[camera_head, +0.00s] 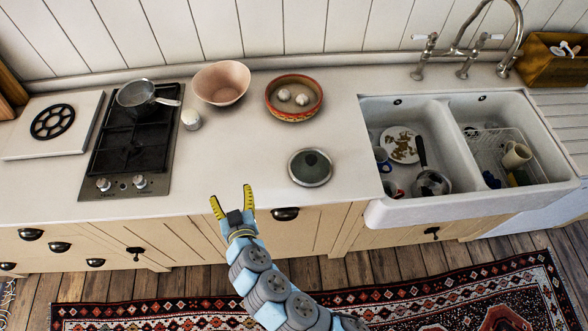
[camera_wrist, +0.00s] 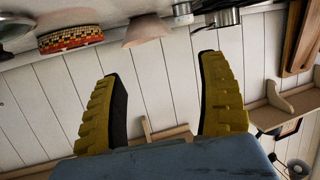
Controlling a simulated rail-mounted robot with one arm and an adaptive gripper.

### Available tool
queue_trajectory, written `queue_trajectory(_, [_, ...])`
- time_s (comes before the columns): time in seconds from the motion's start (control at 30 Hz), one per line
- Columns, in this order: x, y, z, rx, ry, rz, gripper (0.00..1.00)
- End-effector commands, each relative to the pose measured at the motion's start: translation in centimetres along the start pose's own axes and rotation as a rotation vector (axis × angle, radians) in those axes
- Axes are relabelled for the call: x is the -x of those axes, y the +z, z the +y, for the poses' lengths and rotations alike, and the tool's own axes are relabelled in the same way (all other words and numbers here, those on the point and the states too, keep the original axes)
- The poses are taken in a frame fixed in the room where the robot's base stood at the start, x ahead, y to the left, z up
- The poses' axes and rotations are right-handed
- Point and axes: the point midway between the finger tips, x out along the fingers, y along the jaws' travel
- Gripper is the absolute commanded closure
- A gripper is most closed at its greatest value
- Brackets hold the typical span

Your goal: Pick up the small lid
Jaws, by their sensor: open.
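The small lid (camera_head: 310,167) is a round, dark disc with a pale rim. It lies flat on the white counter near the front edge, left of the sink. My gripper (camera_head: 230,195) is open and empty, with its yellow fingers spread. In the head view it is at the counter's front edge, left of the lid and apart from it. In the wrist view the open fingers (camera_wrist: 157,66) have nothing between them but the panelled wall behind. A grey shape at that view's top left edge may be the lid; I cannot tell.
Behind the lid stand a patterned bowl (camera_head: 294,97) with white items and a pink bowl (camera_head: 221,83). A small white cup (camera_head: 191,119) is beside the hob (camera_head: 130,150), which holds a saucepan (camera_head: 138,95). The sink (camera_head: 400,213) holds dishes. The counter around the lid is clear.

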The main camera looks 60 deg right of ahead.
Motion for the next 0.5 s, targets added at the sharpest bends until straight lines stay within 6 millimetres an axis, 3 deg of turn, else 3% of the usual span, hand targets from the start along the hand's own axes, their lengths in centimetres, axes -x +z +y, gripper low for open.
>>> queue_trajectory(0.17, [0.5, 2.0, 6.3, -0.072, 0.232, -0.052, 0.26])
queue_trajectory(0.3, [2.0, 2.9, 10.9, -0.146, 0.407, -0.075, 0.26])
queue_trajectory(0.5, [4.1, 3.8, 14.9, -0.224, 0.576, -0.087, 0.26])
